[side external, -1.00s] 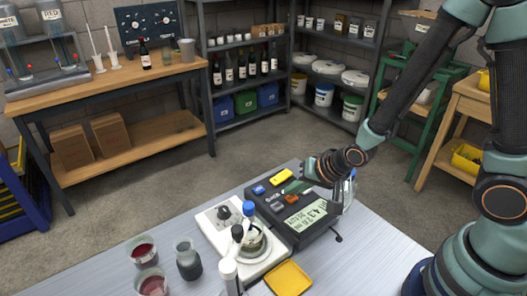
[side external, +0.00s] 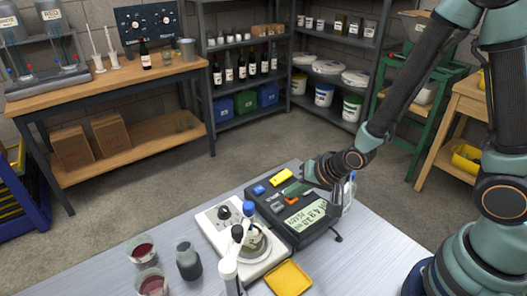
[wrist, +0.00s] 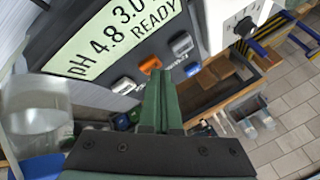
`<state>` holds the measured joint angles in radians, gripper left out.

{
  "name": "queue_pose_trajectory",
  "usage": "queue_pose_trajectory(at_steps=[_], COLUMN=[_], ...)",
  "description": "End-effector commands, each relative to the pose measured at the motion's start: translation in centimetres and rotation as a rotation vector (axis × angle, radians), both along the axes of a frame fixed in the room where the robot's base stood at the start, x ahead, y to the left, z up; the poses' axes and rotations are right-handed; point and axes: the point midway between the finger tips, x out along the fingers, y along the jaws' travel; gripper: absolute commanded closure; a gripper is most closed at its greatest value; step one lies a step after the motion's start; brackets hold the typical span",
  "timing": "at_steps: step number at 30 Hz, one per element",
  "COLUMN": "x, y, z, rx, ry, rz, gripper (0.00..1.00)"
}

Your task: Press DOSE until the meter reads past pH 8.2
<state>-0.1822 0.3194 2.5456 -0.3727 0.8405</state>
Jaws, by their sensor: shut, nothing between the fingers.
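The dark pH meter (side external: 327,222) stands on the grey table. Its green display (wrist: 110,38) shows pH, digits that look like 4.8 3.0, and READY in the wrist view. Below the display are an orange button (wrist: 150,65), grey buttons (wrist: 181,45) and a blue button (wrist: 192,71). I cannot read any DOSE label. My gripper (wrist: 168,72) is shut and empty, its green fingers over the button panel near the orange button. It also shows above the meter in the side view (side external: 298,186). I cannot tell whether the tips touch a button.
A beaker (side external: 258,249) stands on the white stirrer (side external: 210,226) left of the meter. A yellow tray (side external: 288,278), a flask of dark liquid (side external: 189,262) and beakers of red liquid (side external: 142,250) stand nearby. The table's far left area is clear.

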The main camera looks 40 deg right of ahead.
Motion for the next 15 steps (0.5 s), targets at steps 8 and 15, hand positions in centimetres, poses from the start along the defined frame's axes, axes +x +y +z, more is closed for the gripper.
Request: queue_pose_trajectory(at_steps=[8, 15], x=[0.0, -0.1], y=[0.0, 0.0], z=[1.2, 1.7], rx=[0.0, 0.0], ry=[-0.001, 0.001], rz=[0.0, 0.0], gripper=[1.0, 1.0])
